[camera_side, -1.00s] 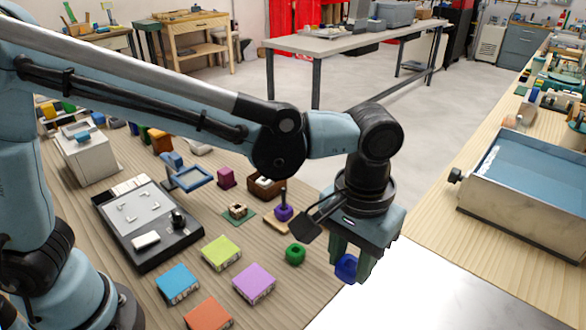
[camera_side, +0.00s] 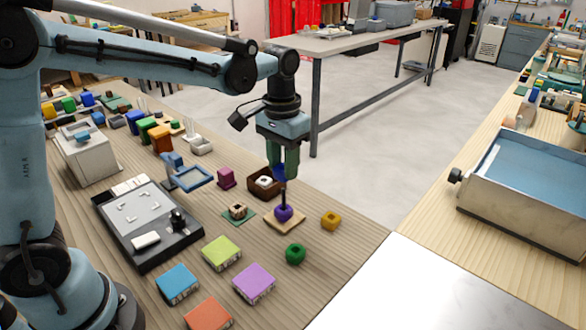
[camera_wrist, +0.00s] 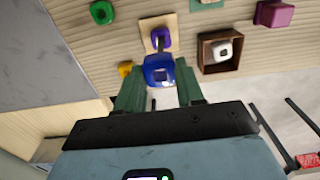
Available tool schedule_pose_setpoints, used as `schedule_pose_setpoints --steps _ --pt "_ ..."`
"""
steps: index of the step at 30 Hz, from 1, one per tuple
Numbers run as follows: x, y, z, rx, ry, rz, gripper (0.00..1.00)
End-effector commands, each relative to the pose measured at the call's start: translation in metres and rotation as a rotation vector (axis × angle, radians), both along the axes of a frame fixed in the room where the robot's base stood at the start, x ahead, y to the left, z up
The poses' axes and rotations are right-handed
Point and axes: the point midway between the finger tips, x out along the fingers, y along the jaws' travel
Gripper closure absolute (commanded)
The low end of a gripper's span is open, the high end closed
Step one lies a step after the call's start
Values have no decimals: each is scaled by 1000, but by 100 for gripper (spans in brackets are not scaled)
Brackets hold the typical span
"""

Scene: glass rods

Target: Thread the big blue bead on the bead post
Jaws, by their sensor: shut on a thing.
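My gripper (camera_side: 283,165) points down and is shut on the big blue bead (camera_wrist: 158,72). In the side view the bead is mostly hidden by the green fingers. The bead post (camera_side: 284,194) is a thin dark rod upright on a wooden base (camera_side: 272,220), with a purple bead (camera_side: 283,213) at its foot. In the side view the held bead appears just above the rod's tip. In the wrist view the purple bead (camera_wrist: 161,38) shows just beyond the blue bead, which hides part of the base; I cannot tell whether the bead's hole lines up with the rod.
A brown box (camera_side: 252,187) with a white bead in it stands close behind the post. A yellow bead (camera_side: 330,220) lies to the right and a green bead (camera_side: 295,254) in front. A green mat with a small piece (camera_side: 238,212) lies to the left. The table edge is to the right.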

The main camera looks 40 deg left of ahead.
Motion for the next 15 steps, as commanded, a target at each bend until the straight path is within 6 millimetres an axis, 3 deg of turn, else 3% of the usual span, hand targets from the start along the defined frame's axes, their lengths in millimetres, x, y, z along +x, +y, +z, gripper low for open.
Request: schedule_pose_setpoints --steps 15 --pt "0 1 -27 0 0 -1 92"
